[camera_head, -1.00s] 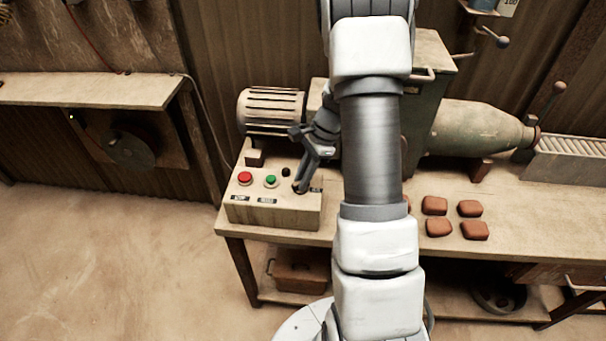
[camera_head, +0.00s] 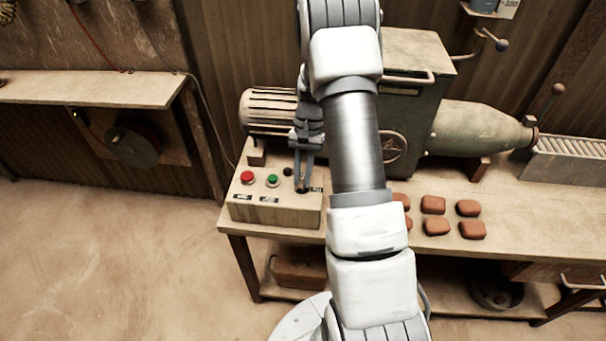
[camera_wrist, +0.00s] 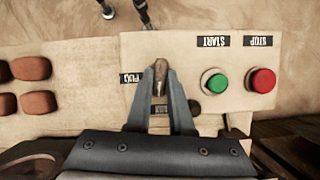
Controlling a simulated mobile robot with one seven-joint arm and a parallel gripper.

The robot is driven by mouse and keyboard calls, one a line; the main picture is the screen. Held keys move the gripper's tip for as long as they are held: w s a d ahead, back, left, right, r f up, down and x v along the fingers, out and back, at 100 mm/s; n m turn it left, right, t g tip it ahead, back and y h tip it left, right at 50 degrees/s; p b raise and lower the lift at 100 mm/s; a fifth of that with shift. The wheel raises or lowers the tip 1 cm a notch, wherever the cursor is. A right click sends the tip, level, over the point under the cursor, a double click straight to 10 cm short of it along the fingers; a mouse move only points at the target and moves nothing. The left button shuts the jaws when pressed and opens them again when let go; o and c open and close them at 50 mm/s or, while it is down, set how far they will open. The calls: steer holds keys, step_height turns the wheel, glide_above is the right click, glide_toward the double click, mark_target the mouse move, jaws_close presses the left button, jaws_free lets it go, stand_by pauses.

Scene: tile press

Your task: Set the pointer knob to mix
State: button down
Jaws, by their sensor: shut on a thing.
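The pointer knob (camera_wrist: 160,84) is on the sloped top of the wooden control box (camera_head: 270,212). My gripper (camera_wrist: 160,72) is shut on the knob, with one finger on each side of it. In the head view my gripper (camera_head: 303,186) reaches down onto the box's right part. A dark label reading PUG (camera_wrist: 130,78) is beside the knob in the wrist view. Another dark label (camera_wrist: 161,108), partly hidden between my fingers, appears near the knob's other end. Which mark the pointer faces is hard to tell.
A green START button (camera_wrist: 216,83), a red STOP button (camera_wrist: 262,81) and a small black part (camera_head: 287,171) sit close by on the box. The motor (camera_head: 268,110) stands behind it. Several reddish blocks (camera_head: 437,226) lie on the bench to the right.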

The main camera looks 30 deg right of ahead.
steer(key=shift+n, duration=0.7)
steer(key=shift+h, duration=0.3)
steer(key=c, duration=0.8)
jaws_free()
steer(key=shift+r, duration=0.1)
steer(key=p+v, duration=0.1)
steer(key=v, duration=1.6)
steer(key=shift+w+p, duration=0.3)
steer(key=shift+w, duration=0.05)
steer(key=shift+r, duration=0.1)
